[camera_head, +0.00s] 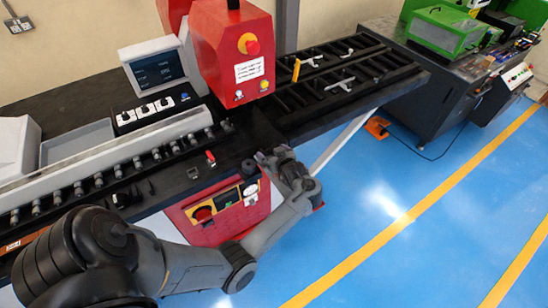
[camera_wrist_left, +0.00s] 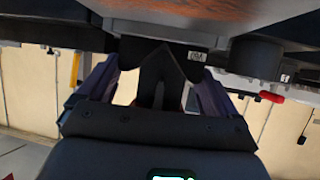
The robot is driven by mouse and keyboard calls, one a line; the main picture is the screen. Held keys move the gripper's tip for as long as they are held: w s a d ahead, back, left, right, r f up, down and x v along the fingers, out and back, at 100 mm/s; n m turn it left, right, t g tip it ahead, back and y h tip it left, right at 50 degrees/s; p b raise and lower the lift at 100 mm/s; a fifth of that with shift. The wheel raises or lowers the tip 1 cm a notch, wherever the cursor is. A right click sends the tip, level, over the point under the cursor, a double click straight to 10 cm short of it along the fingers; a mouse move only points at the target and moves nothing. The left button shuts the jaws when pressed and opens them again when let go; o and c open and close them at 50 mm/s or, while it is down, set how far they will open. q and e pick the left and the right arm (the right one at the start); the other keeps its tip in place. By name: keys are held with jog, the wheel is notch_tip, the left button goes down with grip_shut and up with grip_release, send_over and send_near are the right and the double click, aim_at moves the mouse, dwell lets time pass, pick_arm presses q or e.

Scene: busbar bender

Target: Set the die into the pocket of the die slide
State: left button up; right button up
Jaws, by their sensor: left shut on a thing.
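My left gripper (camera_head: 262,158) reaches in from the lower left to the front edge of the machine's dark table, below the red press head. In the left wrist view my left gripper (camera_wrist_left: 160,85) is shut on a dark piece with a pointed V-shaped top, seemingly the die (camera_wrist_left: 168,68). The die is close to the underside of a dark machine part, and I cannot tell whether they touch. The die slide and its pocket cannot be made out clearly. My right gripper is not in view.
The red press head (camera_head: 236,55) stands behind the gripper. A red control box (camera_head: 222,208) hangs below the table edge. A small red-handled lever (camera_head: 210,157) lies left of the gripper. A roller rack (camera_head: 335,75) extends to the right.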

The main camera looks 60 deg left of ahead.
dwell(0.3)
pick_arm(q)
jog(key=o, duration=1.5)
jog(key=shift+f, duration=0.15)
jog(key=shift+v, duration=3.75)
